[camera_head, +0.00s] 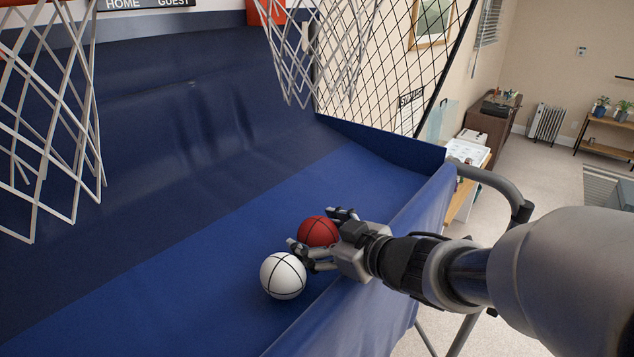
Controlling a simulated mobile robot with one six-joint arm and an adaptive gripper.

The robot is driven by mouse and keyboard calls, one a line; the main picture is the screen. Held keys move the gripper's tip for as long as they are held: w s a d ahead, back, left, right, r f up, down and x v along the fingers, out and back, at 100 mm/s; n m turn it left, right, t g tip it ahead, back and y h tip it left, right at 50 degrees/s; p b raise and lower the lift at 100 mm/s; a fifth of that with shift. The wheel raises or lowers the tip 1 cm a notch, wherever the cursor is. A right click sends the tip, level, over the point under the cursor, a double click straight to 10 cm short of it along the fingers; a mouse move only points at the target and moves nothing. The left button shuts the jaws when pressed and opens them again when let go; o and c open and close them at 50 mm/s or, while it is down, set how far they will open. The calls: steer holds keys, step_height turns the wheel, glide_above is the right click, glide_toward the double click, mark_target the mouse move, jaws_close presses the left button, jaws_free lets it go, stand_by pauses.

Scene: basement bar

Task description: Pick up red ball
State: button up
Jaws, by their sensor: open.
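The red ball (318,231) with dark seams lies on the blue sloped fabric of a basketball arcade game, near its right side wall. My gripper (318,230) is open and reaches in from the right, with one finger on the far side of the red ball and one on the near side. The red ball sits between the fingers, close to the palm. Whether the fingers touch it I cannot tell. Part of the ball's right side is hidden by the gripper.
A white ball (283,276) lies just left of the near finger. The blue side wall (425,215) and grey tube frame (490,180) run beneath and beside my arm. White nets (318,45) hang above at the back and left. The blue surface farther left is clear.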

steer(key=shift+s+d, duration=0.1)
steer(key=shift+c, duration=1)
steer(key=c, duration=0.6)
steer(key=shift+r, duration=0.1)
